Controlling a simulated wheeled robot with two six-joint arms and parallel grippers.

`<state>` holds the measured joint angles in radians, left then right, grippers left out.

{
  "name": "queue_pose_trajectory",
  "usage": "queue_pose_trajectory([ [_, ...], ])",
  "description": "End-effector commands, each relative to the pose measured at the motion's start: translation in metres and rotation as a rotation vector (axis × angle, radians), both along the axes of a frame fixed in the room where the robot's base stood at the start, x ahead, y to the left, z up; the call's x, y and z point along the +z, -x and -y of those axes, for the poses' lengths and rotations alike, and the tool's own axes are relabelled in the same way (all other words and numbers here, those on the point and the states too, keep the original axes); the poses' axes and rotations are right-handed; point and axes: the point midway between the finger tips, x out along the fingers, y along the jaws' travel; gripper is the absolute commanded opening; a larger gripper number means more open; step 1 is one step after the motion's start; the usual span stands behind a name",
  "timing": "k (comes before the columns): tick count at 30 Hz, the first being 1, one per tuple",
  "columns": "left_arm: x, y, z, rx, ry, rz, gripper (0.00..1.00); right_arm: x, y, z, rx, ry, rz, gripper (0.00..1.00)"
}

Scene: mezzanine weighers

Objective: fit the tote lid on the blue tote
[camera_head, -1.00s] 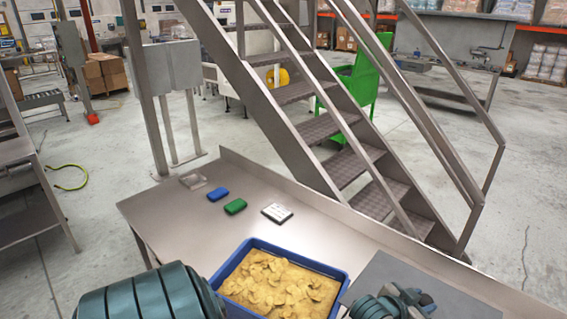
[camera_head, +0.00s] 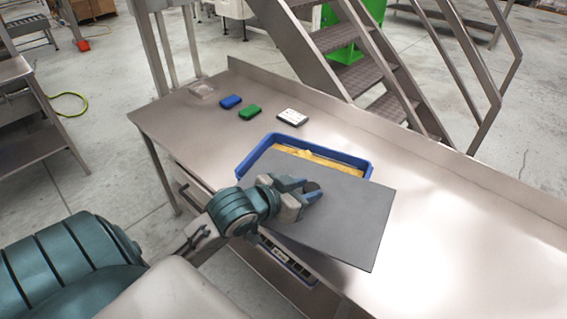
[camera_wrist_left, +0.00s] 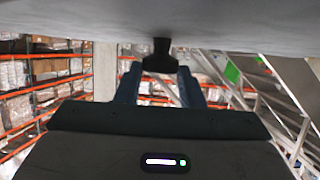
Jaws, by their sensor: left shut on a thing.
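The blue tote (camera_head: 363,164) stands on the steel table with yellowish contents showing at its far side. The grey tote lid (camera_head: 350,219) is a flat panel that covers much of the tote from view and sticks out past it to the right and front. My left gripper (camera_head: 309,190) is shut on the lid's dark knob (camera_head: 311,187). In the left wrist view the knob (camera_wrist_left: 161,56) sits between the fingers, under the lid (camera_wrist_left: 160,22). The lid looks turned and offset from the tote; its exact height above the rim cannot be told. My right gripper is not in view.
On the steel table (camera_head: 450,215) lie a blue block (camera_head: 230,102), a green block (camera_head: 250,111), a white-faced device (camera_head: 293,117) and a small clear tray (camera_head: 203,90). A raised edge runs along the back, with stairs behind. The table's right part is clear.

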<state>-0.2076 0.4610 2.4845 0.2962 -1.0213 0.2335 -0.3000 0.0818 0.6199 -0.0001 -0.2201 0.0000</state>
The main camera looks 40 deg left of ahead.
Motion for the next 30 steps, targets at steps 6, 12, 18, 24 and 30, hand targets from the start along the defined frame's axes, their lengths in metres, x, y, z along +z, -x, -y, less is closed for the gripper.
queue_pose_trajectory([
  [6, 0.002, -0.033, -0.027, 0.000, -0.007, -0.002, 0.00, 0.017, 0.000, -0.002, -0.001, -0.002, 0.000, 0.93],
  [12, -0.003, -0.076, -0.060, 0.001, -0.003, 0.001, 0.00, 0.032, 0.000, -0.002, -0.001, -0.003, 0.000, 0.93],
  [18, -0.009, -0.112, -0.087, 0.002, 0.000, 0.000, 0.00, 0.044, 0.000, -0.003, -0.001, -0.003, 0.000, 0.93],
  [24, -0.014, -0.124, -0.097, 0.000, -0.001, 0.000, 0.00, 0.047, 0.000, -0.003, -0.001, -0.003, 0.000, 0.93],
  [30, -0.039, -0.124, -0.096, 0.002, 0.003, -0.004, 0.00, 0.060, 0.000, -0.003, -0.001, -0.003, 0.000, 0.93],
])
